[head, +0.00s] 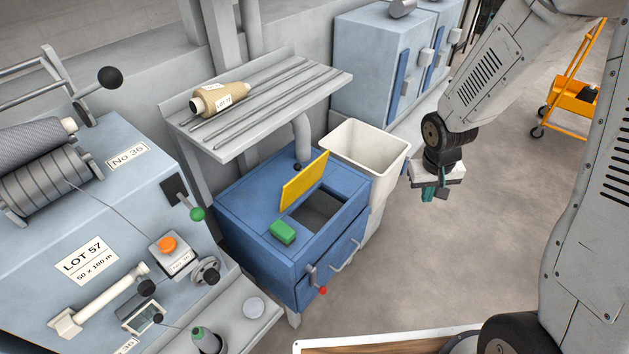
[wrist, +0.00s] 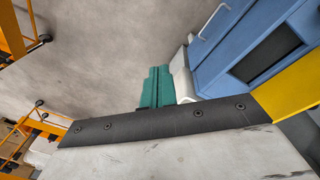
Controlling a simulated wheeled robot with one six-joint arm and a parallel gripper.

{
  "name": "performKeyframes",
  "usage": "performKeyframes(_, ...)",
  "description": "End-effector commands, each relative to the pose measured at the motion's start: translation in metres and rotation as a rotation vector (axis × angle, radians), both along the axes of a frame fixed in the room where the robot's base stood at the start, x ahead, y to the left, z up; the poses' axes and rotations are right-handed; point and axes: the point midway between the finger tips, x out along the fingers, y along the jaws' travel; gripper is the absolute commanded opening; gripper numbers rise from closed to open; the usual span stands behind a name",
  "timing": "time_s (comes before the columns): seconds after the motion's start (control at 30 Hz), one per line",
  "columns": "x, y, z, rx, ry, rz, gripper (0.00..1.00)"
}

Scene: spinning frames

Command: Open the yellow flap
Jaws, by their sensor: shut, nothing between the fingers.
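The yellow flap (head: 304,181) stands raised and tilted at the top of the blue cabinet (head: 253,232). In front of it, a dark rectangular opening (head: 319,211) in the cabinet top is uncovered. The flap also shows at the right edge of the wrist view (wrist: 290,92), beside the opening (wrist: 265,56). My gripper (head: 430,193) hangs in the air to the right of the cabinet and the white bin, apart from the flap. Its teal fingers (wrist: 157,88) are shut together and hold nothing.
A green block (head: 282,232) lies on the cabinet top beside the opening. A white bin (head: 366,150) stands behind it to the right. The floor right of the cabinet is clear.

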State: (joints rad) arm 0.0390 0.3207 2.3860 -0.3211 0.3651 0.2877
Motion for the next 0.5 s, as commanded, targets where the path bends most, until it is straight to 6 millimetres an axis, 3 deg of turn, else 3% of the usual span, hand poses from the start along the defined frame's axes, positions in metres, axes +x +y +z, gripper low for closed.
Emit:
performKeyframes(0.03, 0.009, 0.002, -0.026, 0.015, -0.017, 0.003, 0.00)
performKeyframes(0.27, 0.054, 0.028, -0.123, 0.162, -0.192, 0.006, 0.00)
performKeyframes(0.5, 0.078, 0.087, -0.205, 0.504, -0.407, -0.048, 0.00)
